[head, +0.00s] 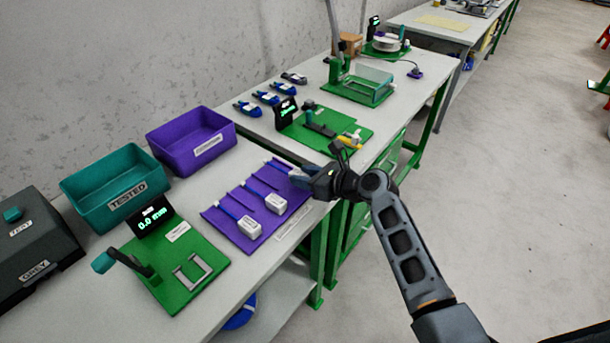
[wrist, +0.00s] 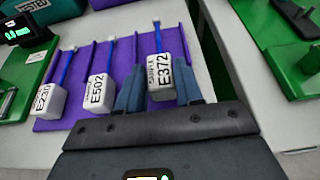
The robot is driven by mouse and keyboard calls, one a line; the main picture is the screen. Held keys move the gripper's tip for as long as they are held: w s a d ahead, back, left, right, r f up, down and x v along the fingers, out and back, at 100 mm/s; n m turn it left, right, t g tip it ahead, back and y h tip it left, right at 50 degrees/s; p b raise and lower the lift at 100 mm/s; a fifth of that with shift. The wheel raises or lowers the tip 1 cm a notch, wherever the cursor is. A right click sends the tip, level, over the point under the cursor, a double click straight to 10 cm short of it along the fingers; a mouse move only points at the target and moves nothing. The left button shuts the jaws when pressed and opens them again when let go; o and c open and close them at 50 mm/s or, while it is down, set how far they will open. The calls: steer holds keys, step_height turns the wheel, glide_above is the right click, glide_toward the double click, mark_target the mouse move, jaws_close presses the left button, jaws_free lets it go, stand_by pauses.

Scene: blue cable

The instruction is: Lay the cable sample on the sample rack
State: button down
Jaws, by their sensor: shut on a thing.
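The sample rack (head: 233,238) is a purple board with raised dividers on the near table. It also shows in the wrist view (wrist: 53,124). Two blue cable samples with white tag blocks lie in its lanes, one tagged E502 (wrist: 98,93) and one at the left end (wrist: 50,102). My gripper (head: 312,177) is at the rack's right end. In the wrist view my gripper (wrist: 160,92) is shut on the white block of the cable sample E372 (wrist: 163,76), whose blue cable points away over the rack's right lane. Whether this sample touches the board is unclear.
Left of the rack stands a green gauge fixture (head: 181,262) reading 0.0 mm. Behind are a teal TESTED bin (head: 116,188) and a purple bin (head: 191,141). Another green fixture (head: 325,130) is on the adjoining table beyond my gripper.

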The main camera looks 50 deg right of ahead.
steer(key=shift+f+b, duration=0.35)
steer(key=shift+f, duration=0.5)
stand_by(0.5)
steer(key=c, duration=0.7)
jaws_free()
steer(key=shift+o, duration=0.2)
step_height(320, 180, up, 3)
steer(key=p, duration=0.3)
steer(key=shift+r+p, duration=0.9)
steer(key=shift+r, duration=1.6)
